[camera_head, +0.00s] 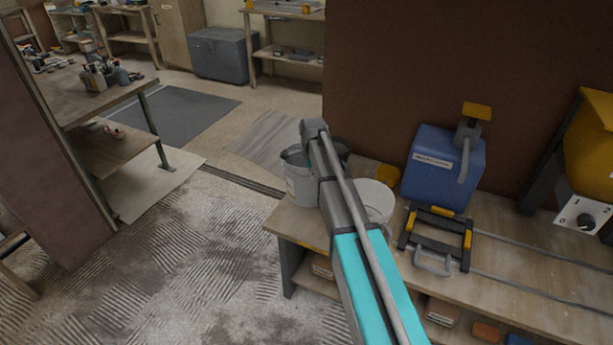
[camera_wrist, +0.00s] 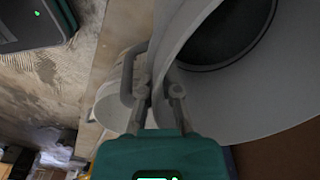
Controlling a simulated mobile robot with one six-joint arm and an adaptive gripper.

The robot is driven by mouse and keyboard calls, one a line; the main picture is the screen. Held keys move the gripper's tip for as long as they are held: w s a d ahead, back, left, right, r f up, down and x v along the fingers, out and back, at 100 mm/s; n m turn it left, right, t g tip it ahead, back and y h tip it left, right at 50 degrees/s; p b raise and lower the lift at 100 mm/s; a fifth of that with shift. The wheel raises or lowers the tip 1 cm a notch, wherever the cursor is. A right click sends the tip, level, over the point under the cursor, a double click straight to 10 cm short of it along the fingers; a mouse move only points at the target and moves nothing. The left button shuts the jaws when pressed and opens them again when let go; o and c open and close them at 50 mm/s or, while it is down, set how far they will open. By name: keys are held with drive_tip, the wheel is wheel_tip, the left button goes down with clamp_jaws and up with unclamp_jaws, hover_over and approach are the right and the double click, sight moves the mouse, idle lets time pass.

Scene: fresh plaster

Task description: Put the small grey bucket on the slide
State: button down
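The small grey bucket (camera_head: 299,180) stands on the near end of the workbench in the head view, partly covered by my arm. In the wrist view, a large pale grey bucket wall and rim (camera_wrist: 240,108) fills the right side, with a dark inside. My gripper (camera_wrist: 150,72) is right at this wall. Its left finger is bowed outward, and part of the right finger is hidden at the rim. I cannot tell whether either finger touches. In the head view my gripper is hidden behind my arm. The slide (camera_head: 437,237) is a black carriage with yellow pads on rails, empty on top.
A white bucket (camera_head: 374,200) stands between my arm and the slide. A blue box (camera_head: 440,172) stands behind the slide, and a yellow machine with a dial (camera_head: 577,214) is at far right. A brown wall closes the back. The floor at left is open.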

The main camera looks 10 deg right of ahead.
drive_tip(key=shift+r, duration=0.1)
idle(0.4)
wheel_tip(320, 180, up, 21)
drive_tip(key=p, duration=2.1)
drive_tip(key=shift+s, duration=0.15)
